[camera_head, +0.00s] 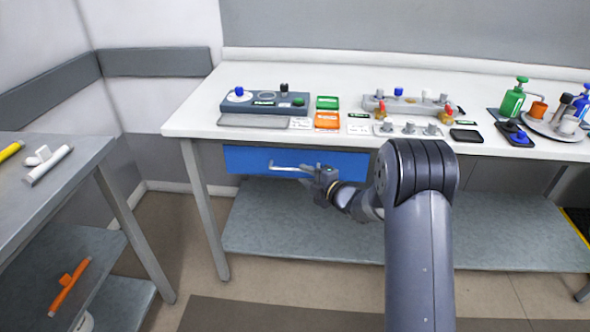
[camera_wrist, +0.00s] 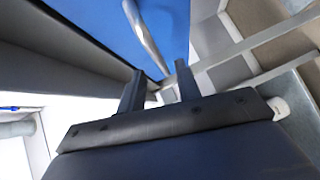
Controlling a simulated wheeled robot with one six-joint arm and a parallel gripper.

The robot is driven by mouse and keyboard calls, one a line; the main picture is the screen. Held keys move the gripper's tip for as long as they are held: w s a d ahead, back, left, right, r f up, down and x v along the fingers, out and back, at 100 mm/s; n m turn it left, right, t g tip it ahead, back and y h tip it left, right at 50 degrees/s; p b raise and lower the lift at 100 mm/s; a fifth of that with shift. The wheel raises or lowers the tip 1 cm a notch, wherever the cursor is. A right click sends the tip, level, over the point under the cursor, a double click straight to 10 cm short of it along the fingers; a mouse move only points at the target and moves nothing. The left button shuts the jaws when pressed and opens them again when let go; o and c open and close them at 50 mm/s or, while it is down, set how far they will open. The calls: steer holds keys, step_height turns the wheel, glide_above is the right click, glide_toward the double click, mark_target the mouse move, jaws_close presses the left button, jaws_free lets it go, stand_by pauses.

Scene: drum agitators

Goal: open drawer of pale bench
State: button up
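The pale bench (camera_head: 200,118) stands across the back of the head view. Its blue drawer front (camera_head: 240,160) sits under the top and looks shut. A silver bar handle (camera_head: 285,168) runs across the drawer front. My gripper (camera_head: 312,174) is at the right end of the handle. In the wrist view, the blue front (camera_wrist: 98,20) fills the upper middle and the handle (camera_wrist: 143,36) points down towards the gap between my two fingers (camera_wrist: 160,78). The fingers are apart. I cannot tell whether the handle's end lies between them or just beyond the tips.
The bench top holds a control panel (camera_head: 265,102), a valve rig (camera_head: 408,105), a green bottle (camera_head: 513,100) and a round tray (camera_head: 545,128). A lower shelf (camera_head: 300,235) lies under the drawer. A grey side table (camera_head: 50,195) stands at the left. Floor between them is clear.

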mark_target(296, 170)
steer(key=shift+x, duration=2.65)
jaws_close()
